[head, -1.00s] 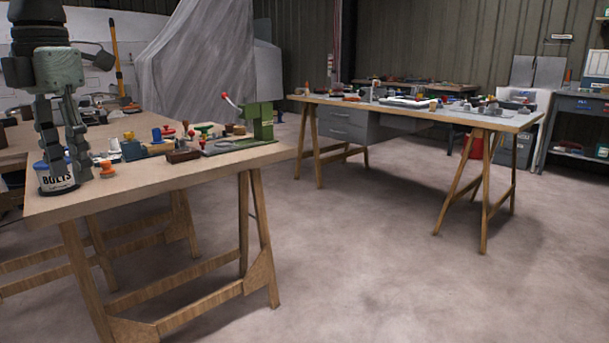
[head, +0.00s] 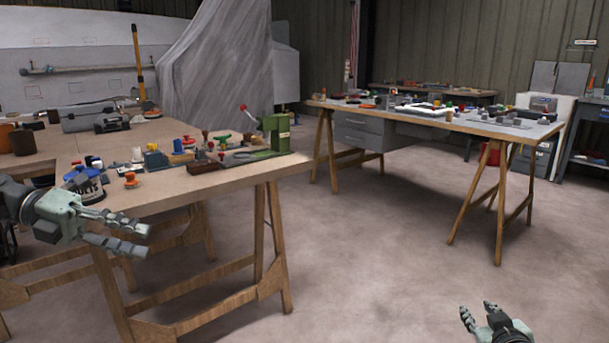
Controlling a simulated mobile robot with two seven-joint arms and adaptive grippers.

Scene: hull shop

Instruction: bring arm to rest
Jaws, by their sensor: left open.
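My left gripper (head: 143,239) is at the left, in front of the near wooden trestle table (head: 160,197). Its fingers point to the right, spread apart with nothing between them. My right gripper (head: 476,311) shows at the bottom edge, over the floor. Its fingers are apart and I see nothing between them.
The near table holds several small parts, a green press (head: 275,132) with a red-tipped lever, and an orange knob (head: 131,179). A second trestle table (head: 480,125) with tools stands further back. The concrete floor (head: 380,250) between is clear.

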